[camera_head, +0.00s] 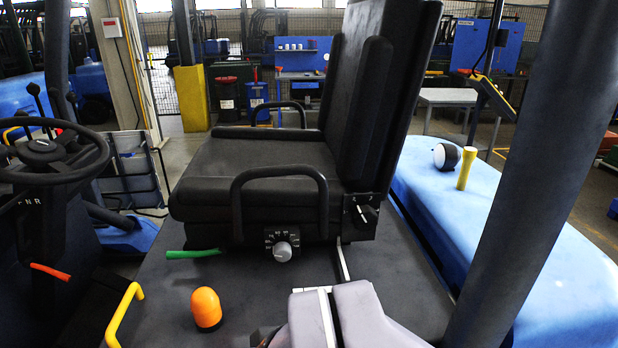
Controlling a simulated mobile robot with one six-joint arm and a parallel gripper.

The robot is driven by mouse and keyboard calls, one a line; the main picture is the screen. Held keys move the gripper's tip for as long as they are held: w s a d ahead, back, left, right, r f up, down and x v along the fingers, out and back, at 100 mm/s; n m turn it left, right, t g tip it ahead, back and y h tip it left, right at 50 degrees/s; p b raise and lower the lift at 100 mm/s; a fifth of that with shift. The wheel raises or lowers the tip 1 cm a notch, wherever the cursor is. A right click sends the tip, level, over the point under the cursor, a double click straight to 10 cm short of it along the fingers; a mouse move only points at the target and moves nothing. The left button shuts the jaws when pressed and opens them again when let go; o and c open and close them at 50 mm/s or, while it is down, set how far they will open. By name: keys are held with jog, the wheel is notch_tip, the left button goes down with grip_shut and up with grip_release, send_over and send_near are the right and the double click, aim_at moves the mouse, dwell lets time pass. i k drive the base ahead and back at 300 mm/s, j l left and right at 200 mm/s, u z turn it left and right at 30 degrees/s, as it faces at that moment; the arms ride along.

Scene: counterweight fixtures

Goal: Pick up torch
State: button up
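Nothing in view is clearly marked as a torch. A slim yellow cylinder (467,168) stands upright on the blue counterweight body (540,270) at the right and is the most torch-like thing in shape. A dark and white ball (446,156) sits just left of it, very close. An orange round-topped piece (206,309) stands on the dark floor plate in front of the seat. Grey-lilac blocks at the bottom centre look like part of my arm. No gripper fingertips show, and nothing is seen held.
A black seat (270,170) with armrests fills the middle. A thick dark pillar (540,160) crosses in front of the blue body. The steering wheel (45,155) and a yellow handle (122,312) are at the left. A green lever (194,254) sticks out below the seat.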

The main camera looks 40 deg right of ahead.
aim_at(469, 154)
jog(key=z, duration=2.1)
jog(key=k+l, duration=0.1)
jog(key=l, duration=0.3)
jog(key=k+l, duration=0.15)
jog(key=l, duration=0.3)
jog(key=i+l, duration=0.3)
jog(key=l, duration=0.15)
jog(key=i+l+u, duration=0.15)
jog(key=i+l, duration=0.5)
jog(key=l, duration=0.25)
jog(key=i, duration=0.15)
jog(key=u, duration=0.05)
